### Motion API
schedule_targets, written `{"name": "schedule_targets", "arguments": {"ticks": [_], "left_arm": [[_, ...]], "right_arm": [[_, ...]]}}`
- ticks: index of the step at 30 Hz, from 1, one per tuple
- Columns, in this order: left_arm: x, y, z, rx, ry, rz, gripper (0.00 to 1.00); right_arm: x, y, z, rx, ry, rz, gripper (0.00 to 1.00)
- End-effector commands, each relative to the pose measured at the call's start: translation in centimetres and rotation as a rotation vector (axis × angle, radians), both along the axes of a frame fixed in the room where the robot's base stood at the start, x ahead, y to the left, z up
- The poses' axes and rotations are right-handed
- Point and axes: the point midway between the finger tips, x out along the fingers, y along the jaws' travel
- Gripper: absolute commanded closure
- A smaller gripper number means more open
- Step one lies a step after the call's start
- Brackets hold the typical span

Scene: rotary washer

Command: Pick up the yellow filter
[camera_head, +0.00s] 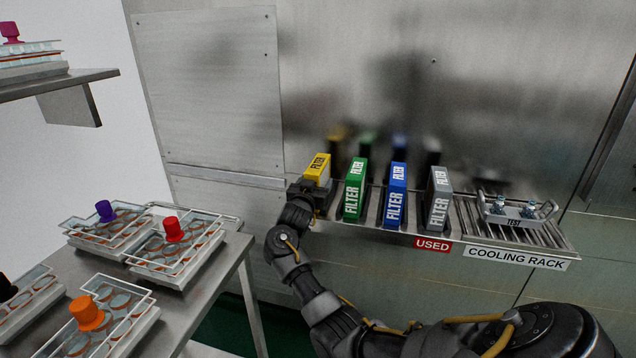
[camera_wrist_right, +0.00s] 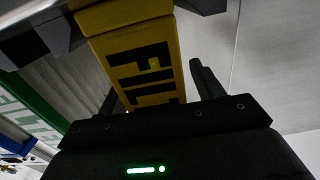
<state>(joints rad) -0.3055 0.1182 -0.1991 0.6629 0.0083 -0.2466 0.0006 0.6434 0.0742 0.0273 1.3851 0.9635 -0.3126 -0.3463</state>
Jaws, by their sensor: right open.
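The yellow filter (camera_head: 318,168) is a box with FILTER lettering and stands at the left end of the rack shelf. My right gripper (camera_head: 308,188) is at its near side and hides its lower part in the head view. In the right wrist view, the yellow filter (camera_wrist_right: 152,68) fills the upper middle, its lettered face close to the camera. It lies between the dark fingers of my right gripper, which is open. Whether the fingers touch it I cannot tell. My left gripper is not in view.
Green (camera_head: 355,188), blue (camera_head: 396,194) and grey (camera_head: 438,198) filters stand right of the yellow one, above a USED label. A metal test holder (camera_head: 513,212) sits on the cooling rack. A side table (camera_head: 215,285) with several sample trays is at left.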

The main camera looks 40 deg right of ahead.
Motion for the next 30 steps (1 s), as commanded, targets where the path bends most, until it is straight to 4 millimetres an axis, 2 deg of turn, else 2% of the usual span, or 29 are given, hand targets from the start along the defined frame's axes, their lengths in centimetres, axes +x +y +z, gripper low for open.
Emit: {"name": "schedule_targets", "arguments": {"ticks": [2,15,23,26,30], "left_arm": [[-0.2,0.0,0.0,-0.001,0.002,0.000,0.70],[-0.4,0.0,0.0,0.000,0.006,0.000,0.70],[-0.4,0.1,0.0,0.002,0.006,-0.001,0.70],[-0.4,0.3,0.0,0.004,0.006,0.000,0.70],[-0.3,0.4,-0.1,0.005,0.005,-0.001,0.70]], "right_arm": [[0.0,0.0,0.0,0.000,0.000,0.000,0.34],[0.0,0.0,0.1,-0.002,-0.001,0.000,0.88],[0.0,0.1,0.5,-0.002,-0.003,0.001,0.88],[0.0,0.1,1.8,-0.001,-0.007,0.001,0.88],[0.0,0.1,4.6,-0.002,-0.008,0.000,0.88]]}}
